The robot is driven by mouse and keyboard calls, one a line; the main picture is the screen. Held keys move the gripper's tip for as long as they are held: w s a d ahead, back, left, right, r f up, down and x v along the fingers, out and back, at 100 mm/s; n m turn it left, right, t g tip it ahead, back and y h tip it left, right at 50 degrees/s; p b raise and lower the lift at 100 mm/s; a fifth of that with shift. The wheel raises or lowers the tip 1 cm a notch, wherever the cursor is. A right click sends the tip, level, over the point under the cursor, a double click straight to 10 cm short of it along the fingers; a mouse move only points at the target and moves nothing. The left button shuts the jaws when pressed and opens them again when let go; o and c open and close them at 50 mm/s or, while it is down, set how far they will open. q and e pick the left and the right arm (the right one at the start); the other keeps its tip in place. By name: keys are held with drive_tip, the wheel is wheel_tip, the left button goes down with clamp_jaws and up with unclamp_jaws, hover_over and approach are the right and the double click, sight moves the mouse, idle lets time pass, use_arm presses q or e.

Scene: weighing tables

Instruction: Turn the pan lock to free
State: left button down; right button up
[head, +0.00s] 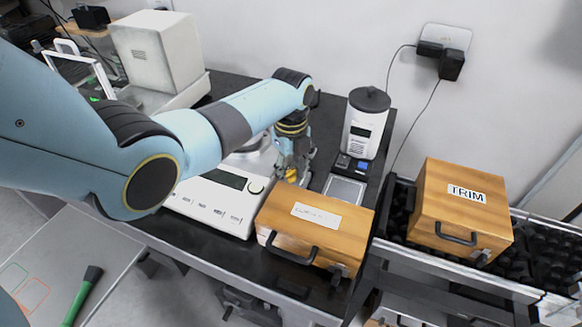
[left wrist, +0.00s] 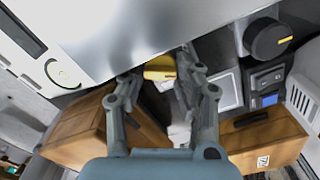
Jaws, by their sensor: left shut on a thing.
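A small yellow part, which looks like the pan lock (left wrist: 160,70), sits at the side of the white balance (head: 212,208), below its silver pan housing (left wrist: 130,30). My left gripper (left wrist: 160,84) has its fingers on either side of the yellow part and is shut on it. In the head view the left gripper (head: 294,168) is beside the balance's right side, partly hidden by my own arm. I cannot read the lock's setting. My right gripper is not in view.
A wooden case (head: 300,238) stands close to the balance. A small scale (head: 345,190) and a white canister (head: 366,132) are to the right. A wooden TRIM box (head: 462,205) stands further right.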

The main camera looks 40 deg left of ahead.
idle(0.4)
use_arm(q)
drive_tip(key=c, duration=0.9)
unclamp_jaws()
drive_tip(key=shift+c, duration=0.2)
